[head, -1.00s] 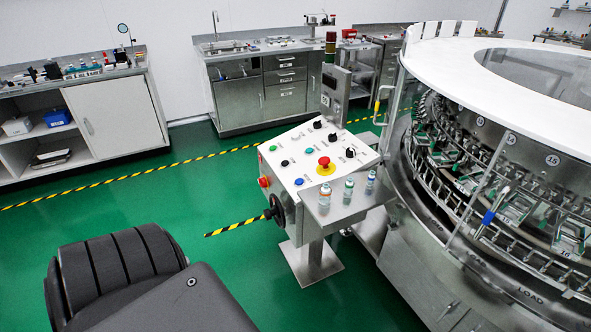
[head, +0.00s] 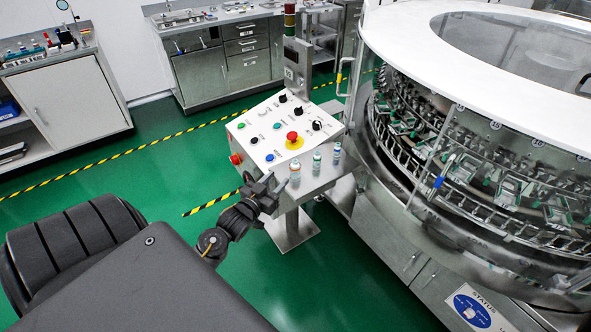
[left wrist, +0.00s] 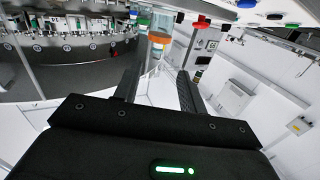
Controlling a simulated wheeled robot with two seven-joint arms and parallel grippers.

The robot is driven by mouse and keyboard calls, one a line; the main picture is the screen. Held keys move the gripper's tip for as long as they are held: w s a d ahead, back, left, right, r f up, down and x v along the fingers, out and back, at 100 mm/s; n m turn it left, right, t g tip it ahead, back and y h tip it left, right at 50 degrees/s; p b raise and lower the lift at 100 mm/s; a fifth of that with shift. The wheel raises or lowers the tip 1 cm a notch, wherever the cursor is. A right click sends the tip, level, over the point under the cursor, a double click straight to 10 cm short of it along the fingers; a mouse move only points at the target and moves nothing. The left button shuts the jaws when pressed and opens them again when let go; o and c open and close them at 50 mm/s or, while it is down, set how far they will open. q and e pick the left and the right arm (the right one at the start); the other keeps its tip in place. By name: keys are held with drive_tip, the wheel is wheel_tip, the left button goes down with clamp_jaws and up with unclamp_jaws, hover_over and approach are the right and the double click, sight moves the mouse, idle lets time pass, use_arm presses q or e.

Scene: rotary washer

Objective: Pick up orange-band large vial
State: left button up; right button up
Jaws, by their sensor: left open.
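The orange-band vial (head: 295,171) stands upright on the small steel shelf (head: 318,183) beside the control panel. It is the nearest and leftmost of three vials in the head view. A green-band vial (head: 317,160) and a blue-band vial (head: 336,152) stand behind it to the right. My left gripper (head: 272,184) is just left of the orange-band vial, apart from it in the head view. In the left wrist view the gripper (left wrist: 159,80) is open and empty, with the orange-band vial (left wrist: 160,39) ahead between its fingers. My right gripper is not in view.
The sloped control panel (head: 285,130) with knobs and a red stop button (head: 292,137) rises directly behind the shelf. The large rotary washer (head: 400,160) stands close on the right. Open green floor (head: 180,165) lies left of the panel.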

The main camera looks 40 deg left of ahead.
sight(293, 163)
use_arm(q)
drive_tip(key=w+p, duration=0.1)
drive_tip(key=w, duration=0.4)
drive_tip(key=shift+w+a+r, duration=0.1)
drive_tip(key=shift+w+a, duration=0.05)
drive_tip(key=shift+w, duration=0.25)
drive_tip(key=shift+w+r, duration=0.15)
drive_tip(key=shift+w, duration=0.1)
drive_tip(key=w, duration=0.1)
drive_tip(key=w+p, duration=0.1)
drive_tip(key=w, duration=0.2)
drive_tip(key=shift+w+a+f, duration=0.25)
drive_tip(key=shift+w+a, duration=0.05)
drive_tip(key=shift+w, duration=0.05)
drive_tip(key=shift+s, duration=0.1)
drive_tip(key=shift+c, duration=0.9)
clamp_jaws()
